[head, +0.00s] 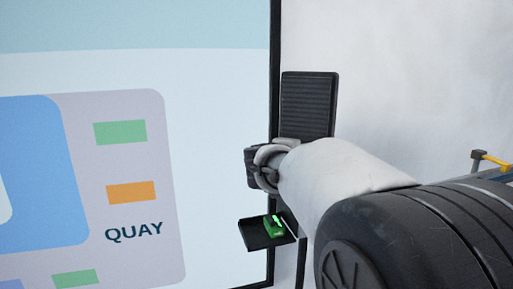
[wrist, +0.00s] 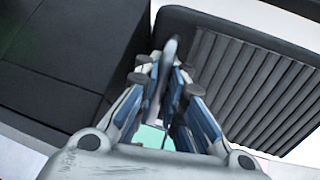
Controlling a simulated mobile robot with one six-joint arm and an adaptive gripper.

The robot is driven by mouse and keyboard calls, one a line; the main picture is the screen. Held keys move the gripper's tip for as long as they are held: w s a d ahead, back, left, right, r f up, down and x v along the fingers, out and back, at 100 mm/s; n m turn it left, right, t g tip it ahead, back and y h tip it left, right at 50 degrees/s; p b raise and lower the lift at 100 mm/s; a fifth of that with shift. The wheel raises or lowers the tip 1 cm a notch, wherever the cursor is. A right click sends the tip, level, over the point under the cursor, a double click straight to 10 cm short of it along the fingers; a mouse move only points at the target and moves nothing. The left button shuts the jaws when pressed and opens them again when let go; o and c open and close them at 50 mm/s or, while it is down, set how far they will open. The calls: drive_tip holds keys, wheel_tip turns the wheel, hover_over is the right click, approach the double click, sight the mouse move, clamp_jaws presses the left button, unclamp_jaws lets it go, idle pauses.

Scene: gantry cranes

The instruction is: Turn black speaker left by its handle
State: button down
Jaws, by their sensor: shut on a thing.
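The black speaker (head: 308,103) is a tall box with a ribbed front, mounted beside the large screen in the head view. In the wrist view the speaker (wrist: 262,82) fills the right side, tilted in the picture. Its handle (wrist: 172,48) is a dark, thin bar that stands between my fingers. My gripper (head: 256,166) is at the speaker's lower left in the head view. In the wrist view my gripper (wrist: 166,85) is closed around the handle. My arm hides the speaker's lower part in the head view.
The large screen (head: 205,70) with the word QUAY fills the left. A small black shelf (head: 254,238) below my gripper holds a green object (head: 275,227). A yellow and blue fixture (head: 489,159) is at the far right. The white wall (head: 420,80) is bare.

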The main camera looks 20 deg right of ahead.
idle(0.4)
drive_tip(key=c, duration=2)
unclamp_jaws()
drive_tip(key=shift+a, duration=0.25)
drive_tip(key=shift+d, duration=0.1)
drive_tip(key=v, duration=1.2)
drive_tip(key=shift+w, duration=0.1)
